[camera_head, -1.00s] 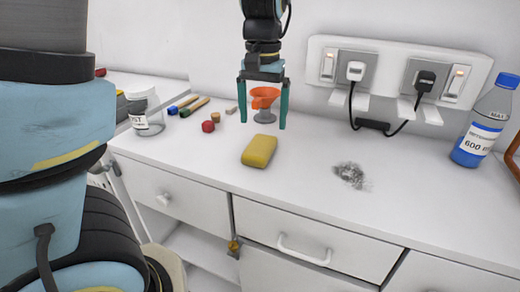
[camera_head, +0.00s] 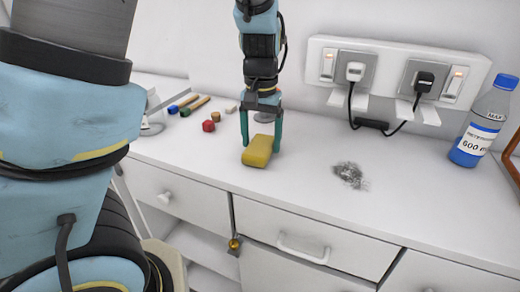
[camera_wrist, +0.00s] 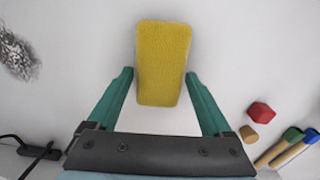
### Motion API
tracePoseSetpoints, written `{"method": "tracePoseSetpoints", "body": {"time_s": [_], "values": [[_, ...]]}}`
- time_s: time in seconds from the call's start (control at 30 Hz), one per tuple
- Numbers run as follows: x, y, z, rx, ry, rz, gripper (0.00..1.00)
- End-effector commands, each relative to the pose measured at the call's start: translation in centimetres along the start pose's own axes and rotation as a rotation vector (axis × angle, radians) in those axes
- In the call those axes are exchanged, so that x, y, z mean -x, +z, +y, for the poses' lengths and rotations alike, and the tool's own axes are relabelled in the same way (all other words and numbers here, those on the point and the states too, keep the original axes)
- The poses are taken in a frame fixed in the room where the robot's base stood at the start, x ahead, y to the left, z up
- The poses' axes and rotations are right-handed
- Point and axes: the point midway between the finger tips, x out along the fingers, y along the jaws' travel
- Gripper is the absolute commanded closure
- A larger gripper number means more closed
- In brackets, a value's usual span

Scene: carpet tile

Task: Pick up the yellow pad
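The yellow pad (camera_head: 258,152) lies flat on the white counter, near its front edge. In the wrist view the pad (camera_wrist: 163,60) is upright in the picture, with its near part between my fingertips. My gripper (camera_head: 261,147) points down at the pad, with its two green fingers apart. In the wrist view my gripper (camera_wrist: 158,75) is open, with a fingertip close beside each long side of the pad. I cannot tell whether either fingertip touches it.
Red block (camera_head: 208,126), wooden cylinder (camera_head: 216,116) and coloured sticks (camera_head: 190,105) lie to the left. A dark smudge (camera_head: 350,175) marks the counter at right. A blue bottle (camera_head: 475,130) stands far right. Plugged cables (camera_head: 372,124) hang behind from the socket panel (camera_head: 395,70).

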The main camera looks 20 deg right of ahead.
Motion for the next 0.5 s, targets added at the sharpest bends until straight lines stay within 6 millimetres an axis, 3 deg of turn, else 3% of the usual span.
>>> {"method": "tracePoseSetpoints", "body": {"time_s": [0.07,0.5], "values": [[0.01,0.00,0.00,0.000,0.000,0.000,0.26],[0.03,0.00,0.00,0.000,0.000,0.000,0.75]]}}
